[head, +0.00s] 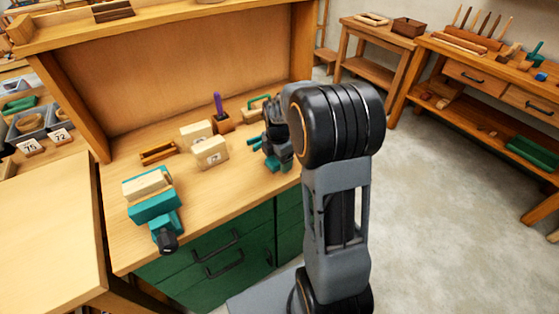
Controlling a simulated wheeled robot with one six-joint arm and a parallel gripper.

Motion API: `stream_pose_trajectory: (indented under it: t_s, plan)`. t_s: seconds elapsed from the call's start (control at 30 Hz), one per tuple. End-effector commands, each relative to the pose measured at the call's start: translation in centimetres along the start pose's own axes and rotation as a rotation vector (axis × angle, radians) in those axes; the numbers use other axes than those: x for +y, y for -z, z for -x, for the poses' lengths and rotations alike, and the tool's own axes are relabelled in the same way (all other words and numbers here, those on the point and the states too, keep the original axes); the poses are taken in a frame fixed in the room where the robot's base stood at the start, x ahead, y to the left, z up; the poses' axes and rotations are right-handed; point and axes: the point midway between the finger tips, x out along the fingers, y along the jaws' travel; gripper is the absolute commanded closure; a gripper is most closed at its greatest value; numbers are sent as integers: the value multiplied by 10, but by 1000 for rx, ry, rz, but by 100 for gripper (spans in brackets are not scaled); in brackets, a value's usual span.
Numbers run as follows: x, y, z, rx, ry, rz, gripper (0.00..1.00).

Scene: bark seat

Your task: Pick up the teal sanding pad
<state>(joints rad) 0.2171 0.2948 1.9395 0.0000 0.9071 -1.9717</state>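My gripper (276,150) is at the right end of the workbench top, low over it, seen from behind and partly covered by my arm. Teal parts show right at it: a small teal piece (283,165) under the fingers and a teal bit (254,143) to their left. I cannot tell for sure which is the teal sanding pad, or whether the fingers touch it. The finger gap is too small and dark to read.
A teal vise (155,207) with a wooden block stands at the bench's front left. Pale wooden blocks (211,152), a small wooden tray (158,152) and a holder with a purple-handled tool (219,105) stand mid-bench. A teal-handled item (258,101) lies behind my gripper. The front middle is clear.

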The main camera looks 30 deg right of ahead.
Motion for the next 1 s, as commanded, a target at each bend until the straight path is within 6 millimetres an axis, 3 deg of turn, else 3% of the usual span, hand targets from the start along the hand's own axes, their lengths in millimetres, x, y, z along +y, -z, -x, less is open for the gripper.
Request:
stream_pose_trajectory:
  t_s: [0.07, 0.5, 0.8, 1.0]
  plan:
    - [0, 0, 0, 0, 0, 0, 30]
    - [0, 0, 0, 0, 0, 0, 72]
    - [0, 0, 3, 0, -1, 0, 72]
    - [1, 0, 21, -1, -4, 0, 72]
